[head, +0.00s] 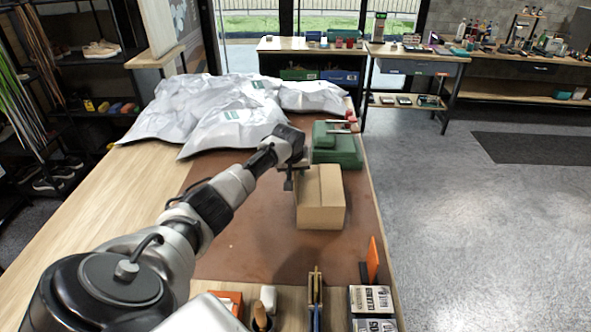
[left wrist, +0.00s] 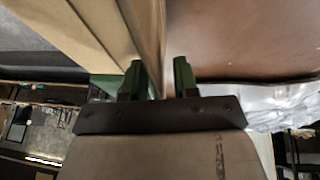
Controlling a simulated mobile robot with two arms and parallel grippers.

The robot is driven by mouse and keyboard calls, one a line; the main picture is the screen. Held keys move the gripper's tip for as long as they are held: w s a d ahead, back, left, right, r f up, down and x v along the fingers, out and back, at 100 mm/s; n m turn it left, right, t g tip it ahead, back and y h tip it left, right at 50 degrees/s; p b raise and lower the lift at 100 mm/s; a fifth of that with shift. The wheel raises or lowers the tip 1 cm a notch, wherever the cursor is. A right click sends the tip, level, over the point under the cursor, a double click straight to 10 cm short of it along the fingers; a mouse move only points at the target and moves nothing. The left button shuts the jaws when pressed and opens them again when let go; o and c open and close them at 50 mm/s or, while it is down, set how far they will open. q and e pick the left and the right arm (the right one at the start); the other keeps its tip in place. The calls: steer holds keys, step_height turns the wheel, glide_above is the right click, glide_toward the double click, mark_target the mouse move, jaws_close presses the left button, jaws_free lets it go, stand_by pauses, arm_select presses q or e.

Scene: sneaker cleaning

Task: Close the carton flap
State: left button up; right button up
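The carton (head: 320,212) is a small brown box on the brown mat. In the head view its top looks mostly covered, with a seam across it. My left gripper (head: 290,180) is at the carton's upper left edge. In the left wrist view the carton (left wrist: 85,28) fills the upper left, and a thin cardboard panel (left wrist: 150,35) runs down between the two fingers. My left gripper (left wrist: 158,80) has its fingers apart, astride this panel; a small gap shows beside the right finger. Whether the panel is the flap is unclear. My right gripper is not in view.
A green case (head: 337,146) stands just behind the carton. Crumpled white sheets (head: 225,115) cover the far table. An orange upright piece (head: 373,260), a brush (head: 316,290) and dark boxes (head: 370,300) stand at the near edge. The mat (head: 250,250) left of the carton is clear.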

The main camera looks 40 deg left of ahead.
arm_select(q)
steer(key=shift+w+f, duration=0.1)
steer(key=shift+f, duration=0.05)
jaws_close()
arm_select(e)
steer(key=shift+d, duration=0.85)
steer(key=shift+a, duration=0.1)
